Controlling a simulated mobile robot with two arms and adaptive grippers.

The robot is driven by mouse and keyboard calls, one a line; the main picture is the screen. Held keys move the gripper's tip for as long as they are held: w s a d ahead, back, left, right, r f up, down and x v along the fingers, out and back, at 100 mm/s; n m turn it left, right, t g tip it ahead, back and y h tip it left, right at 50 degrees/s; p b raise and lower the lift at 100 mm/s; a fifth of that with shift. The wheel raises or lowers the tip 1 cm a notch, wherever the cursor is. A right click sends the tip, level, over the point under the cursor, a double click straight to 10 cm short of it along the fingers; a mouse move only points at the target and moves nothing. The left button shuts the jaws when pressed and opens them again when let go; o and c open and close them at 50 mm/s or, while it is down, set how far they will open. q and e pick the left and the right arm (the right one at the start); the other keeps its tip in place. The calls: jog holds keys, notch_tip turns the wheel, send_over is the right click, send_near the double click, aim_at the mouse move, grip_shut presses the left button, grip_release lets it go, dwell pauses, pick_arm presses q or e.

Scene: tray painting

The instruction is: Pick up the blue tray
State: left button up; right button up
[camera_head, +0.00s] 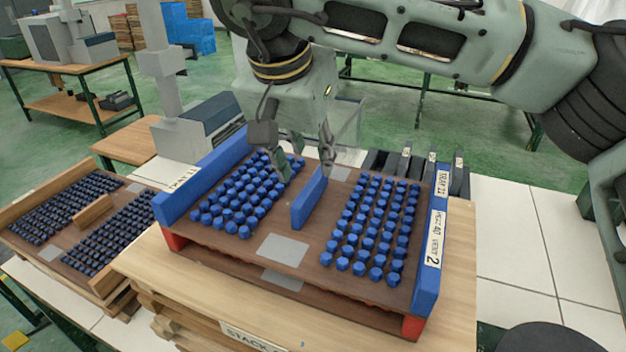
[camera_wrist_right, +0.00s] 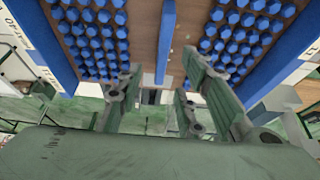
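The blue tray (camera_head: 427,262) is a brown board with blue side walls, rows of blue pegs on both halves and a blue centre handle (camera_head: 309,199). It lies on top of a red-edged tray (camera_head: 172,239) on a wooden stack. My right gripper (camera_head: 305,170) is above the tray near the far end of the handle, fingers pointing down. In the right wrist view its fingers (camera_wrist_right: 160,95) are spread apart, with the blue handle (camera_wrist_right: 166,45) lined up between them and nothing held. My left gripper is not in view.
A wooden tray with dark pegs (camera_head: 107,283) stands at the left. A grey machine (camera_head: 205,125) is behind the blue tray, with black bins (camera_head: 385,163) at its far right. White table surface (camera_head: 515,235) is free at the right.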

aim_at(311, 183)
jog(key=shift+s+f+p, duration=0.1)
jog(key=shift+f+p, duration=0.2)
jog(key=shift+f, duration=0.45)
jog(key=shift+p+x, duration=0.7)
jog(key=shift+x, duration=0.25)
jog(key=p+x, duration=0.1)
jog(key=x, duration=0.2)
jog(key=shift+a+r, duration=0.1)
jog(key=shift+a, duration=0.05)
jog(key=shift+w+f, duration=0.35)
jog(key=shift+f, duration=0.2)
jog(key=shift+s, duration=0.1)
jog(key=c, duration=0.7)
grip_shut()
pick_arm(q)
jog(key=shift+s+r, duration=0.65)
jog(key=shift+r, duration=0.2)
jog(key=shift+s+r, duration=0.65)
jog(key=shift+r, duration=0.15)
pick_arm(e)
jog(key=shift+r, duration=0.15)
